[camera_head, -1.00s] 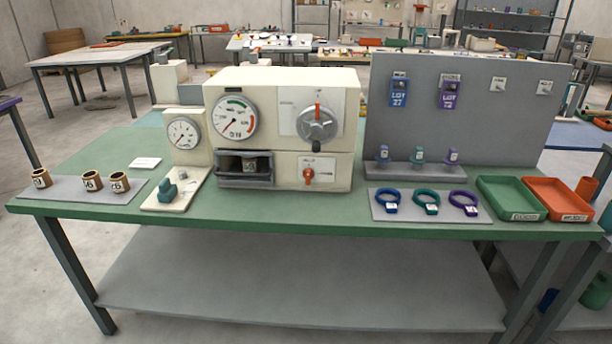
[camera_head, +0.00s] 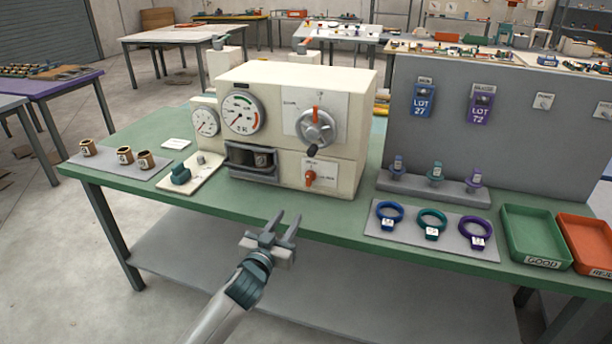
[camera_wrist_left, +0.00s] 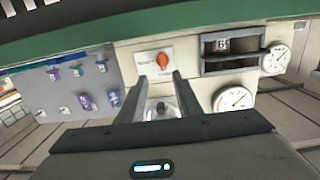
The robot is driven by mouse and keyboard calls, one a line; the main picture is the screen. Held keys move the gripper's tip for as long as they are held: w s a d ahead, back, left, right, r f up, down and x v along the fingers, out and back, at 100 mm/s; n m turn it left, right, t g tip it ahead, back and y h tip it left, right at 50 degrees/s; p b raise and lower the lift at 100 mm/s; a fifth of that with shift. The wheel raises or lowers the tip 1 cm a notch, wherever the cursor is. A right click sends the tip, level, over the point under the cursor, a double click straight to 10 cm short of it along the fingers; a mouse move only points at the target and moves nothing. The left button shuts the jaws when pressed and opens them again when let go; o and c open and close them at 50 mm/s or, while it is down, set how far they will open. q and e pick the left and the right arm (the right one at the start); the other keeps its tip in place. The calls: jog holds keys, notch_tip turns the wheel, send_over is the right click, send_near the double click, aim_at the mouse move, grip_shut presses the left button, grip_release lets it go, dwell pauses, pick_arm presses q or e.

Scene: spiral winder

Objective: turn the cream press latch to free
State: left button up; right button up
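The cream press (camera_head: 270,100) stands on the green bench in the head view. Its small latch, an orange-red knob (camera_head: 310,180) on a white plate, is at the lower right of its front; the latch also shows in the left wrist view (camera_wrist_left: 163,60). A larger grey dial (camera_head: 315,127) with an orange mark sits above it. My left gripper (camera_head: 284,222) is open and empty, in front of the bench edge, below and left of the latch and apart from it. In the left wrist view its two fingers (camera_wrist_left: 160,82) point toward the press front. My right gripper is not in view.
A grey mat with blue, teal and purple rings (camera_head: 490,251) lies to the right, beside a green tray (camera_head: 509,214) and an orange tray. A teal piece on a cream plate (camera_head: 196,188) and several brown cups (camera_head: 125,155) lie left. The bench front below the latch is clear.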

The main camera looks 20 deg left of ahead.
aim_at(307, 176)
pick_arm(q)
notch_tip(307, 176, up, 3)
jog(key=shift+w+a+f, duration=0.1)
jog(key=shift+a+f, duration=0.05)
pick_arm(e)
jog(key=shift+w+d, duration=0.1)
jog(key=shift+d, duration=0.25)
pick_arm(q)
jog(key=shift+w, duration=0.1)
